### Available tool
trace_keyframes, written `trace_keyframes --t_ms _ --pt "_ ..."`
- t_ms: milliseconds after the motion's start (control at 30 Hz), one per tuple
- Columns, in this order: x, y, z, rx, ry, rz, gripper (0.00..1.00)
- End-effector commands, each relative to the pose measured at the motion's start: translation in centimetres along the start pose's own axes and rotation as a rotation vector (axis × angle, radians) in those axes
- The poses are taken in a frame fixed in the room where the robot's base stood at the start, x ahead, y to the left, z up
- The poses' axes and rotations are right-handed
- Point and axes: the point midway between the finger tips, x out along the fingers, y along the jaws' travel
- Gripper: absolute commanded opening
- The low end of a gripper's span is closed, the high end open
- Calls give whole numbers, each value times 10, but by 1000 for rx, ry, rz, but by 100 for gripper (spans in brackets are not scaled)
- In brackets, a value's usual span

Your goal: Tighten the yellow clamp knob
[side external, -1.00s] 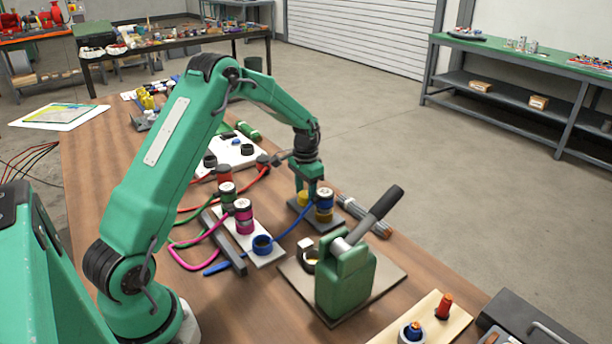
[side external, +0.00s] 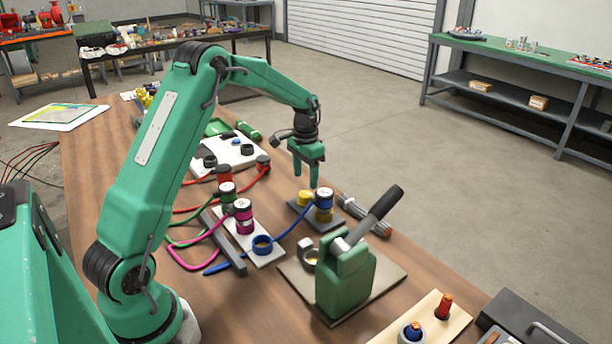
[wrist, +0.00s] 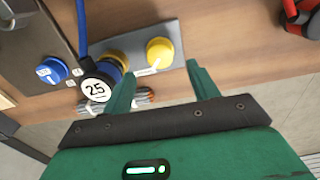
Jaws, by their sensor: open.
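The yellow clamp knob (side external: 304,198) sits on a small grey plate beside a blue-and-yellow fitting (side external: 323,206). In the wrist view the knob (wrist: 160,52) is round, with a pale line on the plate next to it. My gripper (side external: 306,180) is above the knob, apart from it, with its fingers pointing down. In the wrist view my gripper (wrist: 162,72) is open and empty, its two fingers spread with the knob seen beyond the gap between them.
A blue hose runs from the fitting marked 25 (wrist: 98,88) close beside the knob. A green lever press (side external: 346,280) with a black handle stands in front. Pink and red couplings (side external: 243,216) stand to the left. A threaded grey part (side external: 364,214) lies to the right.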

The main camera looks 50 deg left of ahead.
Motion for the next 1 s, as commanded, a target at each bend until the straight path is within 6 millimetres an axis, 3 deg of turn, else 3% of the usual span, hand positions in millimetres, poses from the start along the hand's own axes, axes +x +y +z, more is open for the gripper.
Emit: trace_keyframes --t_ms 200,767,1000 --pt "-18 0 0 0 2 -1 59" --pt "-28 5 2 0 10 -4 59" --pt "-60 26 14 1 49 -18 59"
